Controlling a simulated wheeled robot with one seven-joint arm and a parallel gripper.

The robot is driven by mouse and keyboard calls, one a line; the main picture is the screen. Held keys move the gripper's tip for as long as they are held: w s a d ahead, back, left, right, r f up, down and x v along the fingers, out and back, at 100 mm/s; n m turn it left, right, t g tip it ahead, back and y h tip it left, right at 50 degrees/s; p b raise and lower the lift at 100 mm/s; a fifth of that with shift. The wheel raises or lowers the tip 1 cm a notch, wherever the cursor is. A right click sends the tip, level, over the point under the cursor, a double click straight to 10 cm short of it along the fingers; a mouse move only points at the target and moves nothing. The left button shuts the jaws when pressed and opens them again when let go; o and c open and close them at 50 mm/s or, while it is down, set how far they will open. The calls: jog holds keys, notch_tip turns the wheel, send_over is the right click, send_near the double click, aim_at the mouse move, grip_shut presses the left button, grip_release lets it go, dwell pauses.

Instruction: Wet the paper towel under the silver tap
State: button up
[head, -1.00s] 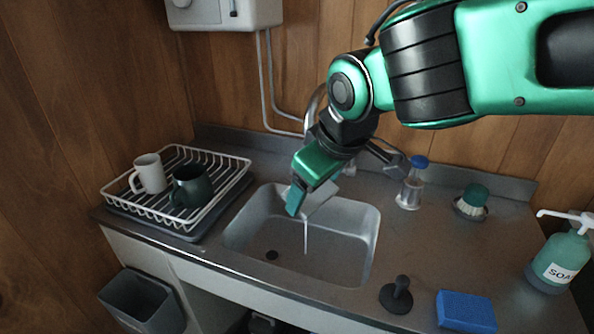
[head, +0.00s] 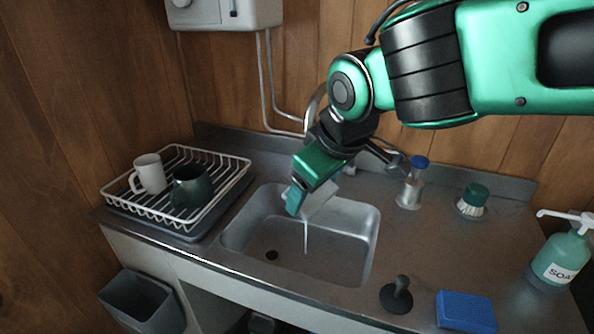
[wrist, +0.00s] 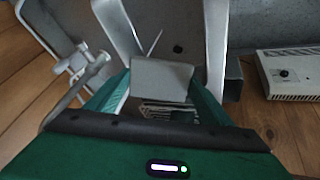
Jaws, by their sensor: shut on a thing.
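My gripper (head: 297,200) is over the sink (head: 345,243) and shut on the paper towel (head: 322,197), a pale grey folded sheet. The towel also shows between the fingers in the wrist view (wrist: 160,78). The silver tap (head: 313,105) is mostly hidden behind my arm in the head view; its curved spout rises at the back of the sink. In the wrist view the tap (wrist: 95,65) is left of the towel. A thin stream of water (head: 306,237) falls below the towel into the basin. Whether the stream touches the towel is hard to tell.
A white dish rack (head: 215,197) with a white mug (head: 150,174) and a dark mug (head: 192,187) stands left of the sink. To the right are a bottle with a blue cap (head: 412,185), a brush (head: 472,201), a black plug (head: 397,296), a blue sponge (head: 466,311) and a soap bottle (head: 560,258).

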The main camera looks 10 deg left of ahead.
jog(key=s+d+r, duration=0.2)
jog(key=s+r, duration=0.2)
jog(key=shift+d, duration=0.4)
dwell(0.4)
jog(key=shift+s, duration=0.1)
dwell(0.4)
